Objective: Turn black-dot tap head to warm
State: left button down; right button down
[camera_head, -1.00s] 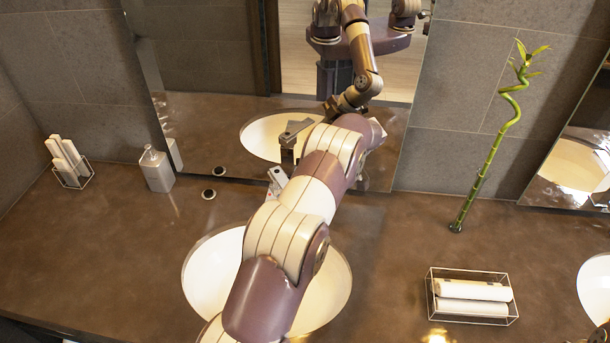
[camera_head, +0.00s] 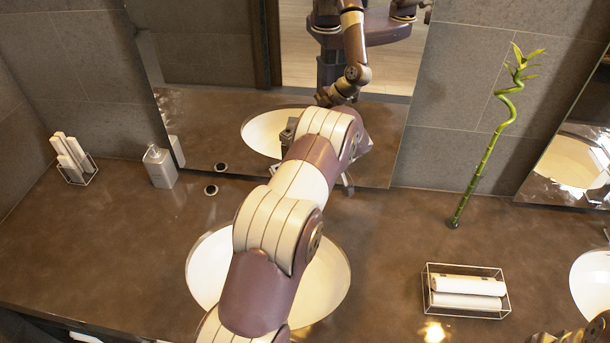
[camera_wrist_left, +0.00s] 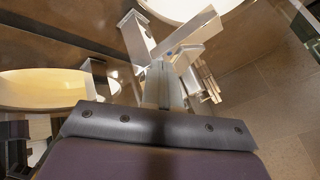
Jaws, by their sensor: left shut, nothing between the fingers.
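In the left wrist view, the silver tap (camera_wrist_left: 138,38) with a flat, slanted bar stands just beyond my left gripper (camera_wrist_left: 165,75). The gripper's fingers are shut with nothing between them, close to the tap; I cannot tell whether they touch it. I cannot make out a black dot on the tap head. My right gripper is not clearly seen.
The white basin (camera_head: 207,268) lies under my left arm, before the mirror (camera_head: 205,75). A soap dispenser (camera_head: 160,168) and a black-centred ring (camera_head: 211,190) are to the left. A green bamboo stem (camera_head: 487,165) and a wire tray of rolled towels (camera_head: 467,312) are to the right.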

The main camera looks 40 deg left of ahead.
pick_arm(q)
jog(key=s+m+p, duration=0.1)
jog(key=s+m+t+p, duration=0.1)
jog(key=p, duration=0.1)
jog(key=s+m+t+p, duration=0.1)
jog(key=m, duration=0.1)
jog(key=shift+s+a+r+y+p, duration=0.2)
jog(key=shift+a+y+p, duration=0.1)
jog(key=shift+a+p, duration=0.1)
jog(key=shift+s+a+f+m+t+p, duration=0.1)
jog(key=shift+s+a+m+t+p, duration=0.15)
jog(key=shift+s+m+t, duration=0.25)
jog(key=shift+s+a+f+m+t+p, duration=0.1)
jog(key=shift+s+a+m+t, duration=0.15)
jog(key=shift+m+t, duration=0.35)
